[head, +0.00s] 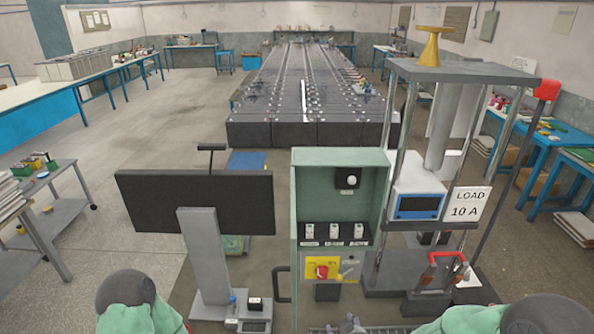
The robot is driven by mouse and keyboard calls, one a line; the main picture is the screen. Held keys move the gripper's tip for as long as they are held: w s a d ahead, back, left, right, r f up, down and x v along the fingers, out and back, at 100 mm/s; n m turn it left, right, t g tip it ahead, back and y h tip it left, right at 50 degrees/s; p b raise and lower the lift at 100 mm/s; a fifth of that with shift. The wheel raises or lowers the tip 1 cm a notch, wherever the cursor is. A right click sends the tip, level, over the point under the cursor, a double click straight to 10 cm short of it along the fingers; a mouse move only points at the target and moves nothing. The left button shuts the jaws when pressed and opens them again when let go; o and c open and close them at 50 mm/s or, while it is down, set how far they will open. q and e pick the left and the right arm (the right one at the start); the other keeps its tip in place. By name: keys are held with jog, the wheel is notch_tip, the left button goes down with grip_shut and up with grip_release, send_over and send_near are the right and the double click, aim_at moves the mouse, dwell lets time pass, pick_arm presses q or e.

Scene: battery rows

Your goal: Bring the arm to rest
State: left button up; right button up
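Only the upper parts of my two arms show, green and dark grey, at the bottom left and bottom right edges of the head view. Neither of my grippers can be made out, so what they hold is hidden. A green open cabinet (341,158) stands in front of me. It has a row of small switches and a yellow panel (338,270) with a red knob (322,271). To its right is a metal-framed stand with a grey top (465,72) and a sign (467,204) reading LOAD 10 A.
A dark monitor (196,201) on a grey post stands left of the cabinet. Long rows of black batteries (315,132) lie beyond. A grey cart (62,200) is at the left and a blue-legged workbench (550,150) at the right. Open floor (150,130) lies between.

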pick_arm(q)
notch_tip(320, 180, down, 9)
jog(key=b, duration=0.8)
jog(key=shift+r, duration=0.15)
pick_arm(e)
jog(key=s+a+f+g+y, duration=0.1)
jog(key=s+f+g, duration=0.2)
jog(key=s+f, duration=0.3)
jog(key=s+a+f+m+g, duration=0.1)
jog(key=s+f+g, duration=0.2)
jog(key=f, duration=1.1)
jog(key=s+a+f+m+g+y, duration=0.1)
jog(key=s+f+g, duration=0.2)
jog(key=s+f, duration=0.7)
jog(key=shift+f+y, duration=0.25)
jog(key=shift+y, duration=0.05)
